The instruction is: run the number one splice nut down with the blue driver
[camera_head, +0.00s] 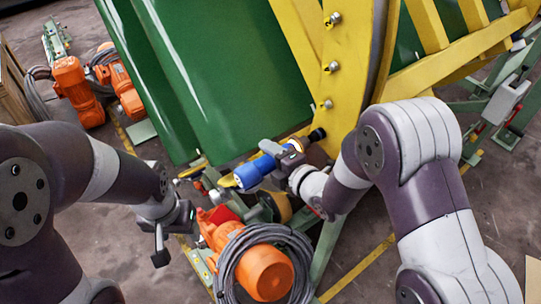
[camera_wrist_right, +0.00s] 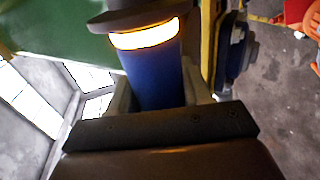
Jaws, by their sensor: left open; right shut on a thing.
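The blue driver (camera_head: 253,173) is in my right gripper (camera_head: 287,157). Its lit ring and dark nose point up and right, and the nose is at the lower edge of the yellow flange (camera_head: 318,84). Whether it sits on a nut is hidden. In the right wrist view the driver's blue body (camera_wrist_right: 155,80) stands between the shut fingers of my right gripper (camera_wrist_right: 160,95), below a glowing band and a dark collar. Several bolts with nuts (camera_head: 333,66) show along the flange; I cannot read their numbers. My left gripper (camera_head: 173,236) is open and empty, left of the orange motor.
A large green drum (camera_head: 210,70) fills the upper middle. An orange motor (camera_head: 265,272) with coiled grey cable stands below the driver. More orange motors (camera_head: 72,90) stand at the upper left. Bare floor shows around my left gripper and at the lower right.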

